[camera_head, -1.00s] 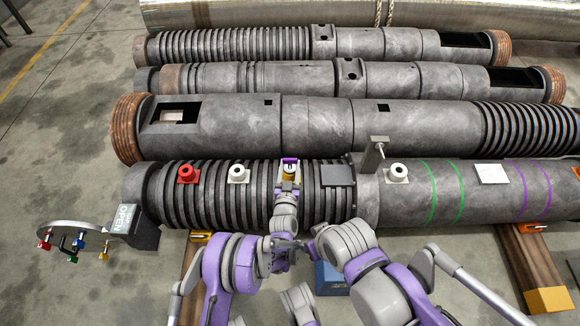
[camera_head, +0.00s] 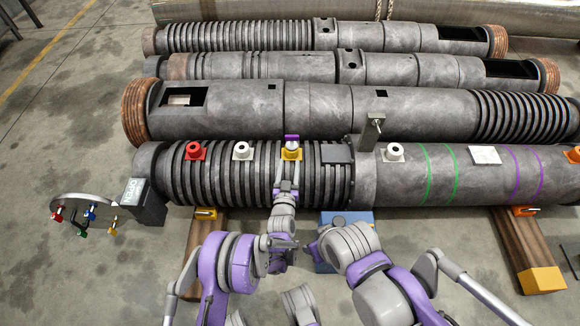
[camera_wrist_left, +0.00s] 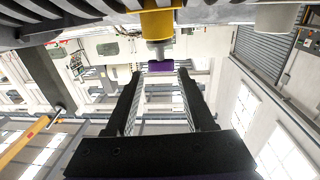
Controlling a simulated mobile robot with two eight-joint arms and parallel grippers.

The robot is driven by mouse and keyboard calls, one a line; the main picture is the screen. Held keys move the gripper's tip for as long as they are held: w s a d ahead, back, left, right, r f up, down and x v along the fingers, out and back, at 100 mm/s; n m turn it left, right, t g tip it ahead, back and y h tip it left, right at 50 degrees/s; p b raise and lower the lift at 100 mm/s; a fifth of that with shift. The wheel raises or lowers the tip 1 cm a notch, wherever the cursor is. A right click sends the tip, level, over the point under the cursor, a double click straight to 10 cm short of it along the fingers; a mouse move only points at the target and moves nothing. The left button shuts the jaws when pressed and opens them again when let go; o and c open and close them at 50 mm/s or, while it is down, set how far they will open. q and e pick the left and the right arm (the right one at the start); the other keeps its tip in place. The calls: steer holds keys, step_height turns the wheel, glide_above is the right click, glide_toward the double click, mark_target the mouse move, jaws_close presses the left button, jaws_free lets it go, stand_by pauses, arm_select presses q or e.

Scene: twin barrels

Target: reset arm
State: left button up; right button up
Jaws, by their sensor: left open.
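My left gripper (camera_head: 286,186) is open in the head view, in front of the ribbed part of the nearest barrel (camera_head: 390,180).
A red fitting (camera_head: 195,153) and white fittings (camera_head: 241,153) (camera_head: 394,154) sit along the same barrel. A metal bracket (camera_head: 371,131) stands up from it. A round plate with coloured handles (camera_head: 82,208) is at left. A blue box (camera_head: 345,218) lies below the barrel.

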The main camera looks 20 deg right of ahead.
steer(key=shift+w, duration=0.1)
arm_select(q)
steer(key=shift+w, duration=0.1)
stand_by(0.4)
